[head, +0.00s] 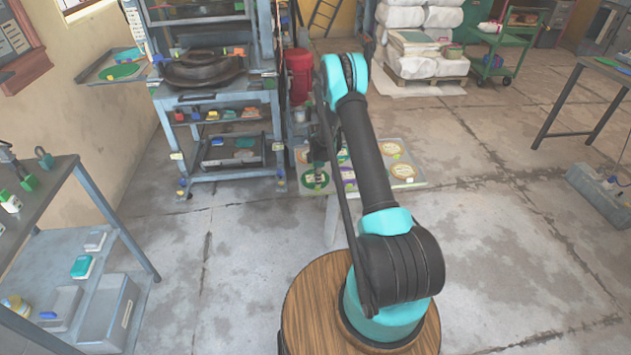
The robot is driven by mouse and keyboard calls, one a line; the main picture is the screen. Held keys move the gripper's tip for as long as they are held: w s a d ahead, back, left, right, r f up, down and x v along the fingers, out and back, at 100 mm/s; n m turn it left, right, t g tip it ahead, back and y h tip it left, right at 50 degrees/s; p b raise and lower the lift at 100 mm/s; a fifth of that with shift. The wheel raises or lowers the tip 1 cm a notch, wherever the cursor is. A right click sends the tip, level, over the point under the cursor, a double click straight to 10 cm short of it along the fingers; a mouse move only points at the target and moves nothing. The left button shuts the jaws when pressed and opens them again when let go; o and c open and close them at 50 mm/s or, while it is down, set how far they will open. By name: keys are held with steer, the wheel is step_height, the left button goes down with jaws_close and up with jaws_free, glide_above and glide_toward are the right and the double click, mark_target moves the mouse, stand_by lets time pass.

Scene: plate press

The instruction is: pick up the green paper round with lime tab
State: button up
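A dark green round (315,181) with a small pale or lime mark lies near the left front corner of a pale board (417,184). My gripper (317,168) hangs at the end of my arm, just above or at the far edge of this round. It is small and dark here, so its fingers and any contact with the round cannot be made out. Another green round (122,71) lies on a wall tray at the upper left.
Tan rounds (403,171) lie on the board's right side, partly behind my arm. The press frame (275,120) stands close at the left of the board. A grey shelf unit (125,235) stands at left. The floor (520,230) at right is open.

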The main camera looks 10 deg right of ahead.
steer(key=shift+f, duration=1.85)
steer(key=shift+c, duration=0.6)
jaws_close()
